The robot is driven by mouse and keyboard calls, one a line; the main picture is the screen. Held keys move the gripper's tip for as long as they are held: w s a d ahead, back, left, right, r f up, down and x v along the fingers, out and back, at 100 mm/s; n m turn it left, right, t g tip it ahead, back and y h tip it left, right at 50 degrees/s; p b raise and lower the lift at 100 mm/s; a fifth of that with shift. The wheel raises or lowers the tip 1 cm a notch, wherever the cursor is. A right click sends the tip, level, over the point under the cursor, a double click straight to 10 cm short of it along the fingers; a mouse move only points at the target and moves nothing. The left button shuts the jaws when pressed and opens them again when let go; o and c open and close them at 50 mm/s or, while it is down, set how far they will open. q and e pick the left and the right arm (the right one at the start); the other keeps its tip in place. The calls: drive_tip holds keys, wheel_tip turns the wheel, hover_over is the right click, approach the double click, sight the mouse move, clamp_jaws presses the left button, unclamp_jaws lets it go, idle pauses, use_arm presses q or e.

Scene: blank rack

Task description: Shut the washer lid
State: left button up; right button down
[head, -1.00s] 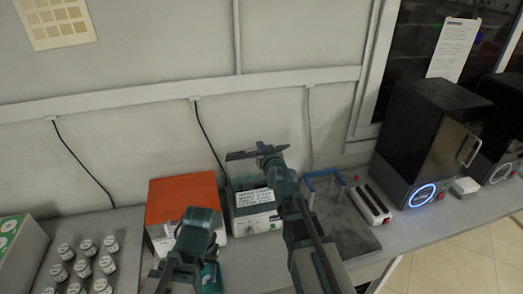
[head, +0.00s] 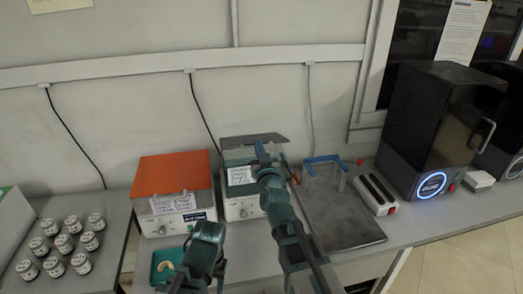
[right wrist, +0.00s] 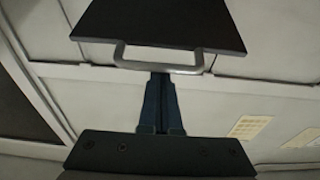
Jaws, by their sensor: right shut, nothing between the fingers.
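The washer looks to be the middle white box (head: 243,207) on the bench, with a label too small to read. Its dark grey lid (head: 268,139) stands raised at the back, tilted. In the right wrist view the lid (right wrist: 160,25) shows as a dark panel with a grey bar handle (right wrist: 160,59) along its near edge. My right gripper (head: 262,150) is in front of the lid, shut and empty. Its fingers (right wrist: 161,78) point at the handle and overlap it in view; I cannot tell whether they touch. My left arm is at the bottom, its fingers not showing.
An orange-lidded box (head: 173,175) stands left of the washer. A small teal tray (head: 166,262) lies in front, near my left arm. A blue-handled rack (head: 322,160), a grey mat (head: 345,222) and a black machine (head: 432,125) are to the right. Several jars (head: 62,243) stand left.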

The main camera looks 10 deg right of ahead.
wheel_tip(320, 180, down, 10)
drive_tip(key=s+t+b, duration=0.2)
drive_tip(key=b, duration=1.1)
drive_tip(key=shift+r+t+b, duration=0.2)
drive_tip(key=shift+t+b, duration=0.1)
drive_tip(key=shift+s+r, duration=0.1)
drive_tip(key=shift+r, duration=0.05)
